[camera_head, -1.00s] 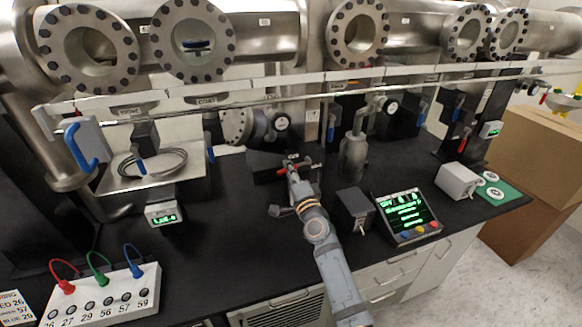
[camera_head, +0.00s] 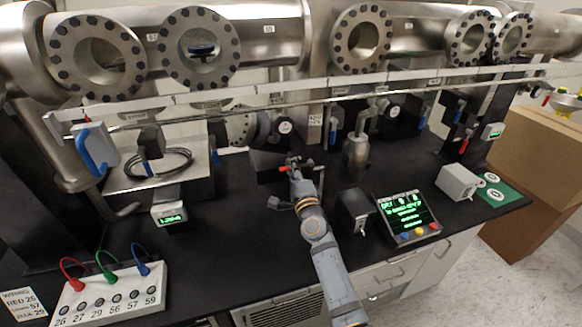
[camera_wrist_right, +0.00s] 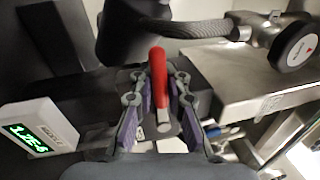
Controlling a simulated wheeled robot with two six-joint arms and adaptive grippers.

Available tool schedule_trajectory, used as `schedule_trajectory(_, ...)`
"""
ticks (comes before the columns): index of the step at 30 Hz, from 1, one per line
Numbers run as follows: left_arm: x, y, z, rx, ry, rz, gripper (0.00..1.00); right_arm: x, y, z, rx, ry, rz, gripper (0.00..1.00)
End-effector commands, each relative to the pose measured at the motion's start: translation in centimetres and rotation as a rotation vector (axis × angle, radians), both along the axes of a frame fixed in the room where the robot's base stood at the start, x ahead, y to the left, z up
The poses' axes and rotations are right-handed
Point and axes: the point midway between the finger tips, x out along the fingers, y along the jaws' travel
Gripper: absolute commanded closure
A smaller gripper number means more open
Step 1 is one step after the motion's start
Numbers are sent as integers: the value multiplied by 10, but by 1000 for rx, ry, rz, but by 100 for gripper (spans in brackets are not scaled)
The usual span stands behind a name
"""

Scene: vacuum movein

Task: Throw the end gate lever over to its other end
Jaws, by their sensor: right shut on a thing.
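A red-handled lever (camera_head: 285,169) is on a dark block at the middle of the bench, behind the front edge. My right gripper (camera_head: 294,165) reaches it from the front and is shut on it. In the right wrist view the red handle (camera_wrist_right: 157,75) stands between the two fingers of my right gripper (camera_wrist_right: 160,110), which have purple pads. The fingers hide part of the lever in the head view. I cannot tell from any label which lever is the end gate one. My left gripper is not in view.
Steel chambers with round flanges (camera_head: 200,47) and a long rail (camera_head: 250,104) run above the bench. A dark box (camera_head: 353,210) and a green-lit panel (camera_head: 407,215) stand right of my arm. A terminal box with coloured leads (camera_head: 110,295) is at front left. Dark benchtop is free at left centre.

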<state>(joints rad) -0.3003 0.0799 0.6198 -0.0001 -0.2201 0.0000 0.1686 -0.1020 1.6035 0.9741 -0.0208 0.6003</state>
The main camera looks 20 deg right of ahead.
Motion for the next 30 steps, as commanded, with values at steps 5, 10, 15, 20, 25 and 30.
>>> schedule_trajectory(5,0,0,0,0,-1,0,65,0,0,3,6,-5,-1,82)
schedule_trajectory(10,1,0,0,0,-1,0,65,0,0,3,3,-5,-1,65)
schedule_trajectory(15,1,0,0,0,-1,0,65,0,0,3,1,-5,-1,65)
schedule_trajectory(20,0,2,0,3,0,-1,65,-6,0,1,1,-4,-1,65)
schedule_trajectory(25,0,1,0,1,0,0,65,-35,-1,-5,3,-1,-1,65)
schedule_trajectory(30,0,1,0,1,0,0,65,-63,-1,-10,3,-1,-1,65)
